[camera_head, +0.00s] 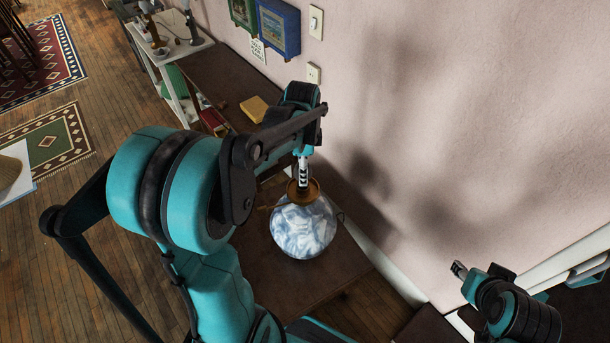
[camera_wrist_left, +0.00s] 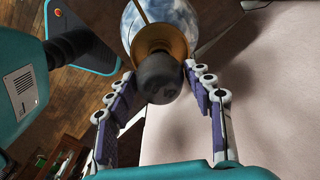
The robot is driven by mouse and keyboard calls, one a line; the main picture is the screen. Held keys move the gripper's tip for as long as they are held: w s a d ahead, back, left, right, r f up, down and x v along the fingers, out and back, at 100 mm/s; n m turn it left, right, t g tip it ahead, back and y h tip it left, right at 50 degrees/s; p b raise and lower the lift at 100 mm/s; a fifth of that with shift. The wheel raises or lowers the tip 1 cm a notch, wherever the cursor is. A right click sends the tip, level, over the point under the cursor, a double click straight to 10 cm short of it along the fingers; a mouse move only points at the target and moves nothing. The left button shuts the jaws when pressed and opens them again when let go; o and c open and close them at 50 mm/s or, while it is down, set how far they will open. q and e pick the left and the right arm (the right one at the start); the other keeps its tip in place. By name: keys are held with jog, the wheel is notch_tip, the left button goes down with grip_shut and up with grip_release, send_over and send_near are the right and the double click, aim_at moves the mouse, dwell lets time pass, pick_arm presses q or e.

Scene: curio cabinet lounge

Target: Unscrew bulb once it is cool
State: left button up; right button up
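A lamp with a blue-and-white marbled globe (camera_head: 303,228) and a brass collar (camera_head: 313,190) stands on the dark wooden table in the head view. In the left wrist view, the globe (camera_wrist_left: 165,14) and collar (camera_wrist_left: 152,40) are at the top, with a dark grey rounded bulb-like piece (camera_wrist_left: 158,80) projecting from the collar toward the camera. My left gripper (camera_wrist_left: 160,70) has its fingers on either side of this piece, with narrow gaps visible. In the head view my left gripper (camera_head: 303,176) is directly over the collar and hides the piece. My right gripper (camera_head: 459,269) is away at lower right, near the wall.
The pink wall is close to the right of the lamp, with a light switch (camera_head: 316,22) and an outlet (camera_head: 313,73). A yellow book (camera_head: 254,109) lies on the dark surface behind. A white shelf unit (camera_head: 172,88) stands at upper left. Wooden floor (camera_head: 100,95) and rugs are at left.

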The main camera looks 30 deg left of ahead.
pick_arm(q)
grip_shut()
jog(key=n, duration=0.4)
jog(key=shift+n, duration=0.3)
jog(key=n, duration=0.5)
jog(key=shift+c, duration=0.6)
grip_release()
jog(key=shift+r, duration=0.1)
grip_shut()
